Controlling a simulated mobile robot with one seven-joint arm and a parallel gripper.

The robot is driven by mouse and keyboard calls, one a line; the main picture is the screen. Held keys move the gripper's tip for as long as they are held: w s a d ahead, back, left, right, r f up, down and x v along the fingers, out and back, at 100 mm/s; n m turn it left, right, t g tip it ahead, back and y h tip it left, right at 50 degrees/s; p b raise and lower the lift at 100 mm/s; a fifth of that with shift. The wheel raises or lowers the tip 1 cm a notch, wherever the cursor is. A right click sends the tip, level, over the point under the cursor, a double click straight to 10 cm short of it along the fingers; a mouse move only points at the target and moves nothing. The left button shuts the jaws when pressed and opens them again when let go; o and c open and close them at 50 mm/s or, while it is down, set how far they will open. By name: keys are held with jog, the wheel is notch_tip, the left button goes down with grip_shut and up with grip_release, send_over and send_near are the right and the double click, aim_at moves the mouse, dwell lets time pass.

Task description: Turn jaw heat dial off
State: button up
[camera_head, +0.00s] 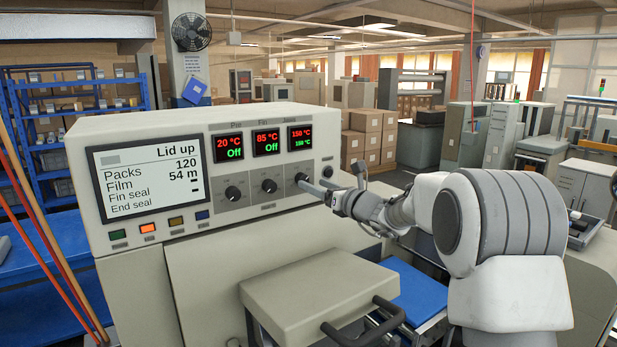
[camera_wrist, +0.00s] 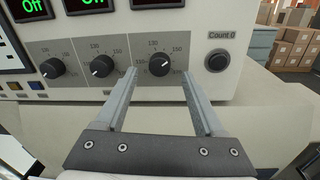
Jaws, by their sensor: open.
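The jaw heat dial (camera_wrist: 159,64) is the rightmost of three black knobs on the wrapper's panel. In the wrist view its white pointer is turned to the upper right, between the 130 and 150 marks. In the head view the dial (camera_head: 301,178) is partly hidden by my fingers. The display above it (camera_head: 300,138) reads 150 °C in red with a green number below. My gripper (camera_wrist: 159,72) is open, its fingers on either side of the dial. I cannot tell whether they touch it. The gripper also shows in the head view (camera_head: 315,178).
The middle dial (camera_wrist: 102,66) and left dial (camera_wrist: 54,66) sit left of my fingers; their displays read Off. A black button (camera_wrist: 217,61) marked Count 0 is close on the right. The screen (camera_head: 148,179) says Lid up. A handled lid (camera_head: 318,290) stands below my arm.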

aim_at(305, 180)
jog(key=shift+p+x, duration=0.4)
jog(key=shift+x, duration=1.5)
jog(key=shift+c, duration=0.2)
grip_shut()
